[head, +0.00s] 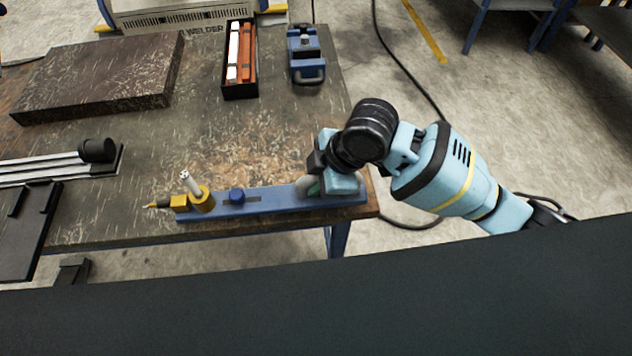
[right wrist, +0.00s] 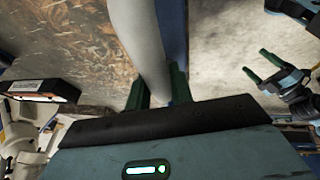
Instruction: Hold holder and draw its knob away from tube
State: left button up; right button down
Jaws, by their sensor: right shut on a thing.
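The holder (head: 270,202) is a long blue bar with a slot, lying along the table's front edge in the head view. Its round blue knob (head: 237,195) sits at the slot, a little right of the tube. The pale tube (head: 189,182) stands tilted in a yellow collar at the left end. My right gripper (head: 314,187) is at the holder's right end, shut on its pale grey grip (head: 303,186). In the right wrist view the grip (right wrist: 146,45) runs between green fingers. My left gripper (right wrist: 258,68) shows there at the right, open and empty, apart from the holder.
A dark slab (head: 100,80), a box with white and orange bars (head: 240,60) and a blue device (head: 306,55) lie on the table (head: 180,130) behind. Rails with a black cylinder (head: 97,150) are at left. The table between is clear.

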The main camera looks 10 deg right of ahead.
jog(key=shift+w+d+f+b, duration=0.1)
jog(key=shift+w+f+b, duration=0.15)
jog(key=shift+w, duration=0.9)
jog(key=shift+w+d+f+b, duration=0.1)
jog(key=shift+w+f+b, duration=0.1)
jog(key=shift+w, duration=0.95)
pick_arm(q)
jog(key=shift+s+f+g+b, duration=0.15)
jog(key=shift+s+f+b, duration=0.05)
jog(key=shift+s+f, duration=0.45)
jog(key=shift+s+f+g+b, duration=0.2)
jog(key=shift+s+f, duration=0.25)
jog(key=shift+f, duration=0.3)
pick_arm(e)
jog(key=shift+w+d+f, duration=0.1)
jog(key=shift+w+f, duration=0.05)
jog(key=shift+w, duration=0.75)
jog(key=shift+w+d+f, duration=0.1)
jog(key=shift+w+f, duration=0.05)
jog(key=shift+w, duration=0.7)
pick_arm(q)
jog(key=shift+d+f, duration=0.1)
pick_arm(e)
jog(key=shift+f, duration=0.5)
jog(key=shift+d+f, duration=0.1)
pick_arm(q)
jog(key=shift+s, duration=0.1)
